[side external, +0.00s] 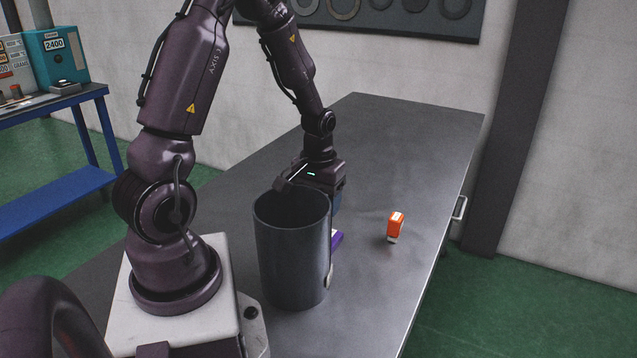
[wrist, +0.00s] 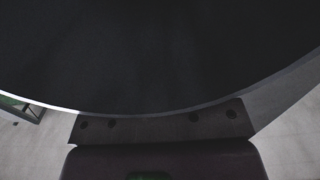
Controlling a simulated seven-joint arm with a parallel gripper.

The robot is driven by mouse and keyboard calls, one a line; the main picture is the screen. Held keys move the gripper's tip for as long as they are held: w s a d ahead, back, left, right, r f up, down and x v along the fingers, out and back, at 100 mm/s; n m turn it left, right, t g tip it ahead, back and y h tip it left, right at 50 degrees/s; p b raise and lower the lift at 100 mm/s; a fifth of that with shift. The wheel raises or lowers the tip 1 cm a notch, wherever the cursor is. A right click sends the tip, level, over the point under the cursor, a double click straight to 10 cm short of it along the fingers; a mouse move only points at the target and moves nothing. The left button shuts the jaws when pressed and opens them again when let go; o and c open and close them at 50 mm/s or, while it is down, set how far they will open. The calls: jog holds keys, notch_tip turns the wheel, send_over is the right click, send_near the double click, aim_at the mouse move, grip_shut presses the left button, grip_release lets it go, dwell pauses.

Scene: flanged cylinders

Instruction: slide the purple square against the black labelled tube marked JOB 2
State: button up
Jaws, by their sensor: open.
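The dark open-topped tube (side external: 291,255) stands upright on the table beside my base. A pale patch shows edge-on at its right side; no writing on it is readable. The purple square (side external: 336,240) lies on the table just behind and right of the tube, mostly hidden by it. Whether the two touch cannot be told. My gripper (side external: 336,203) is open, pointing down behind the tube's rim, above the purple square; its fingertips are largely hidden. In the wrist view a large dark curved shape with a pale rim, apparently the tube (wrist: 160,60), fills most of the picture.
An orange stamp-like object (side external: 395,226) stands right of the tube. The grey metal table (side external: 400,150) is clear toward the back and along the right edge. A blue side bench (side external: 50,104) with equipment stands at the left, apart from the table.

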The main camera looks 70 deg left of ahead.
notch_tip(320, 180, up, 12)
jog(key=shift+r, duration=0.25)
dwell(0.5)
jog(key=shift+s+d+f+m, duration=0.25)
jog(key=shift+s+d+m, duration=0.05)
jog(key=shift+s+d, duration=0.1)
jog(key=s+d+r+m+t, duration=0.2)
jog(key=s+d+r+m, duration=0.1)
jog(key=d, duration=0.5)
jog(key=s+d+r+m+t, duration=0.3)
jog(key=d+r+m, duration=0.2)
jog(key=d+r, duration=0.2)
jog(key=shift+d+r+t, duration=0.15)
jog(key=shift+d+t, duration=0.15)
jog(key=shift+d, duration=0.75)
